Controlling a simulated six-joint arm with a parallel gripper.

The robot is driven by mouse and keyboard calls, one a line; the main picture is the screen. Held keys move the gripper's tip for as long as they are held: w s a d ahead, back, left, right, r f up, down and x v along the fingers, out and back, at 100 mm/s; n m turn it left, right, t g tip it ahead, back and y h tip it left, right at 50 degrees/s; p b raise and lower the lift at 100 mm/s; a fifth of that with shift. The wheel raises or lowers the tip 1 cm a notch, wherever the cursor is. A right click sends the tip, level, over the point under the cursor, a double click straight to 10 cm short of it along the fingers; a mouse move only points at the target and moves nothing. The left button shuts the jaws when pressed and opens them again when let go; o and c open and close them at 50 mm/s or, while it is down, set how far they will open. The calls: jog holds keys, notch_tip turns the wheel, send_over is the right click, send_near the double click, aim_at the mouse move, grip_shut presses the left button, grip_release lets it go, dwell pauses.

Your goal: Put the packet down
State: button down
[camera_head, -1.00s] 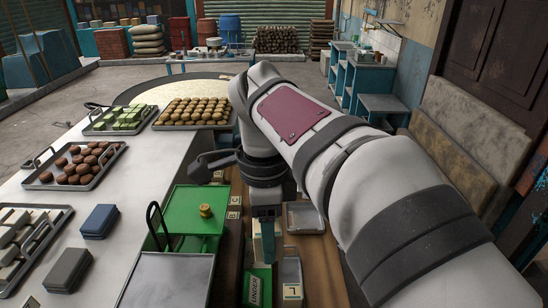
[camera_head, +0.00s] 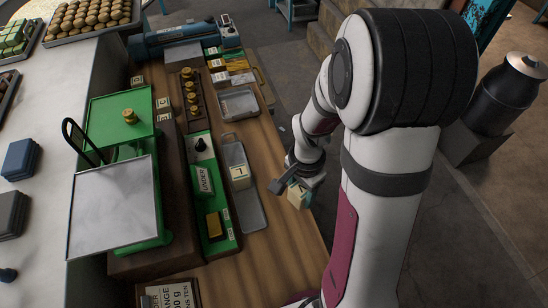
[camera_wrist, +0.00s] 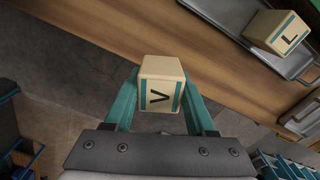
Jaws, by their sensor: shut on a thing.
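A cream packet (camera_wrist: 161,84) with teal edges and a dark V-like letter is held between the teal fingers of my gripper (camera_wrist: 160,100). In the head view, my gripper (camera_head: 301,187) and this packet (camera_head: 296,195) are at the right edge of the wooden table (camera_head: 275,255), partly covered by the wrist. In the wrist view, grey floor shows around the packet. Another cream packet, marked L (camera_head: 240,176), sits on a long metal tray (camera_head: 247,212); it also shows in the wrist view (camera_wrist: 277,33). The held packet is apart from that tray.
A green scale (camera_head: 120,120) with a flat metal pan stands on the left. A green panel marked UNDER (camera_head: 203,180) lies beside the long tray. A smaller empty metal tray (camera_head: 238,103) is farther back. Bare wood shows at the table's front right.

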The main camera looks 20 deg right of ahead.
aim_at(286, 206)
jog(key=shift+w+a+f, duration=0.9)
jog(key=shift+a, duration=0.25)
notch_tip(286, 206, down, 3)
jog(key=shift+a+f, duration=0.1)
jog(key=shift+w+f, duration=0.1)
jog(key=shift+f, duration=0.35)
jog(key=shift+c, duration=1.1)
grip_release()
jog(key=shift+f, duration=0.1)
